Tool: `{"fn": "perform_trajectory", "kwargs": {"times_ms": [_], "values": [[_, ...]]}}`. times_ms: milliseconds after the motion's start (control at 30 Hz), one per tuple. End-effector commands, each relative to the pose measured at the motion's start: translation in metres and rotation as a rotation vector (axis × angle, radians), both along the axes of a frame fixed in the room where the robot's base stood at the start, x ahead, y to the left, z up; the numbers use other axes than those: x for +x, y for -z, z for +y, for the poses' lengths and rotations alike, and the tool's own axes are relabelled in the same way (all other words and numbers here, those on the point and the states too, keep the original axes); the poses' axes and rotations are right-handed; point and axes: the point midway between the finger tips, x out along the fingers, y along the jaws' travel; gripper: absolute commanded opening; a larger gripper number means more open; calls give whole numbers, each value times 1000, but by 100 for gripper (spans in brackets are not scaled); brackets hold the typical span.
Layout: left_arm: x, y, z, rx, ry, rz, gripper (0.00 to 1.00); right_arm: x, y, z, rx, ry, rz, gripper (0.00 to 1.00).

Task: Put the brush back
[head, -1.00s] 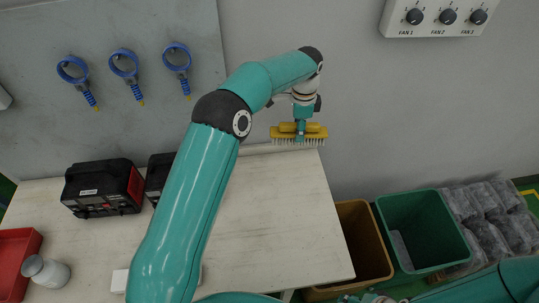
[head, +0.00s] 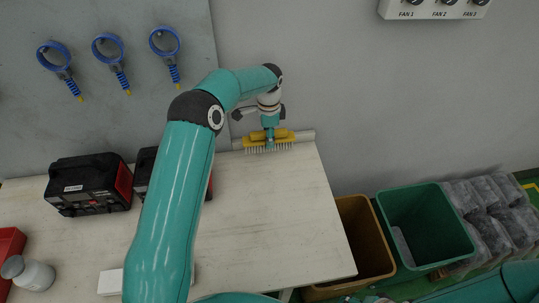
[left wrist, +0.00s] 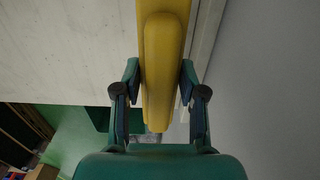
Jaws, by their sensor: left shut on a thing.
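The brush has a yellow back and pale bristles (head: 268,149), and is near the table's back edge by the wall. The bristles point down. My left gripper (head: 269,136) comes from above and is shut on the brush. In the left wrist view the yellow brush back (left wrist: 163,75) lies between the two fingers of my left gripper (left wrist: 160,95). I cannot tell whether the bristles touch the tabletop. Part of my right arm shows at the lower right, but its gripper cannot be made out.
The pale table (head: 262,220) is clear at its right half. Black-and-red boxes (head: 88,185) and a white jar (head: 30,273) stand at left. A yellow bin (head: 368,262) and a green bin (head: 428,225) stand right of the table. Blue rings (head: 109,48) hang on the wall panel.

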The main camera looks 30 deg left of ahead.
Motion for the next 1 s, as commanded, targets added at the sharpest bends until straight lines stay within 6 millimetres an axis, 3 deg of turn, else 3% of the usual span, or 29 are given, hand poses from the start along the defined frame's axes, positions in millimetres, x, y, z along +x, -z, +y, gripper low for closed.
{"fn": "perform_trajectory", "kwargs": {"times_ms": [33,267,500,900,933,1000], "values": [[0,10,0,1,0,-1,16,0,8,0,0,0,-1,60],[0,22,1,1,-1,-1,16,0,14,0,0,0,-1,60],[0,57,1,1,0,1,16,0,35,0,0,0,-1,60],[0,61,1,1,0,-1,16,0,37,0,0,0,-1,60],[0,60,1,1,0,-1,46,0,35,0,0,0,-1,60],[0,59,0,1,0,-1,57,0,35,0,0,0,-1,60]]}}
